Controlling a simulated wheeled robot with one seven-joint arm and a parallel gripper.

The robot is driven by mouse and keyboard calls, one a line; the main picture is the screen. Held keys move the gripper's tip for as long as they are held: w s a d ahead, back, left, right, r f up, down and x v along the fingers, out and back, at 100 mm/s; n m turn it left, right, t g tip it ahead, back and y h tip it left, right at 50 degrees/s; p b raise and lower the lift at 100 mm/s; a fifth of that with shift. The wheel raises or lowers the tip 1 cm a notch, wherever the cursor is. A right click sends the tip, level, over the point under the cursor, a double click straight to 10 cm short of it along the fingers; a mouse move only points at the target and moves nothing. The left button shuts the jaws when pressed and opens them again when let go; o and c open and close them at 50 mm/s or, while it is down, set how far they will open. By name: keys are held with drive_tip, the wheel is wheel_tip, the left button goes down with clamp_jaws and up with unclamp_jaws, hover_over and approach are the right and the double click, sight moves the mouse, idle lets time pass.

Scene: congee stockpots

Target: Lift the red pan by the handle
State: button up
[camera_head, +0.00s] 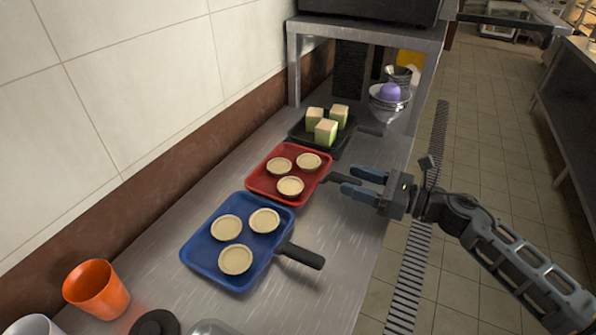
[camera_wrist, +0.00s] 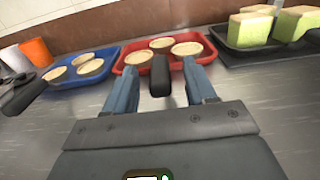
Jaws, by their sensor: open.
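The red pan (camera_head: 262,181) is a square tray-like pan with three round pale tarts in it, between a blue pan and a black pan on the steel counter. Its black handle (camera_head: 344,179) points right, toward my gripper (camera_head: 357,182). My gripper is open and empty, with one blue-grey finger on each side of the handle's end. In the wrist view the handle (camera_wrist: 160,76) lies between the two fingertips (camera_wrist: 157,82), apart from both as far as I can tell. The red pan (camera_wrist: 124,62) is straight ahead there. The pan rests on the counter.
The blue pan (camera_head: 190,251) with three tarts and a black handle (camera_head: 302,256) lies nearer. The black pan (camera_head: 300,132) with green blocks lies beyond. An orange cup (camera_head: 97,290) stands near left, bowls (camera_head: 389,104) far right. A tiled wall bounds the left.

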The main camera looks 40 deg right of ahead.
sight(345, 177)
drive_tip(key=x, duration=0.3)
drive_tip(key=shift+w+a+p, duration=0.1)
drive_tip(key=shift+p, duration=0.25)
clamp_jaws()
idle(0.4)
